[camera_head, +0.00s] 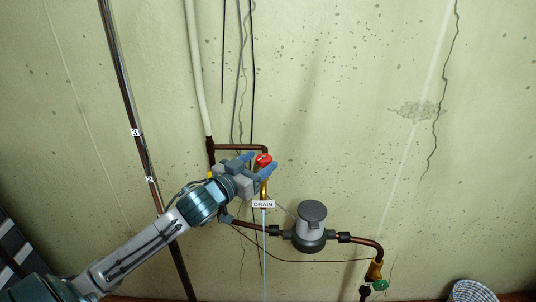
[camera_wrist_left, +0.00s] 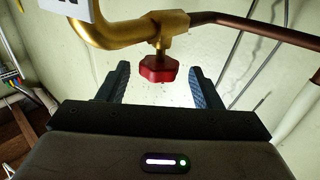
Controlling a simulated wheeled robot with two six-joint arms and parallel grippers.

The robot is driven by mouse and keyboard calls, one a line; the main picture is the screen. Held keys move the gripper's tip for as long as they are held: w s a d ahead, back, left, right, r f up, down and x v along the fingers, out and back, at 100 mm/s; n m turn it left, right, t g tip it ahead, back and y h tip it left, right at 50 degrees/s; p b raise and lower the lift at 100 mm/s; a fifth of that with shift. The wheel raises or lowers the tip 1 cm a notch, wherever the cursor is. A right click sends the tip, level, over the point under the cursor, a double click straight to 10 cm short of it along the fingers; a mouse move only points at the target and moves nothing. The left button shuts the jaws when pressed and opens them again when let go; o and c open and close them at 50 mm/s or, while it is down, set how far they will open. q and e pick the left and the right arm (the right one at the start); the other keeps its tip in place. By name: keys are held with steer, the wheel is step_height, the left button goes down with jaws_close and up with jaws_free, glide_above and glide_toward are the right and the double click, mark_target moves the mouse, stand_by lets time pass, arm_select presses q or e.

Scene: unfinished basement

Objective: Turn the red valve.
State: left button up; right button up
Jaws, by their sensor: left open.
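The red valve (camera_head: 264,160) is a small lobed knob on a brass fitting at the end of a copper pipe on the wall. In the left wrist view the red valve (camera_wrist_left: 158,68) hangs under its brass body (camera_wrist_left: 160,28), just beyond and between my finger tips. My left gripper (camera_head: 262,163) is open, with its blue-grey fingers on either side of the valve. In the left wrist view the left gripper (camera_wrist_left: 160,80) shows a gap on both sides of the knob and no visible contact. My right gripper is not in view.
A white DRAIN tag (camera_head: 263,204) hangs below the valve. A grey meter (camera_head: 311,228) sits on the copper pipe to the lower right, with a green valve (camera_head: 380,285) beyond it. A dark pipe (camera_head: 137,135) runs down the wall at left. A basket (camera_head: 472,291) stands lower right.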

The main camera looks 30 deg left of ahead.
mark_target(269, 155)
arm_select(q)
steer(key=shift+w+d+p, duration=0.15)
steer(key=shift+w+p, duration=0.1)
steer(key=shift+w, duration=0.85)
steer(key=shift+w+d+p, duration=0.15)
steer(key=shift+w+p, duration=0.1)
steer(key=shift+w, duration=0.85)
steer(key=c, duration=1)
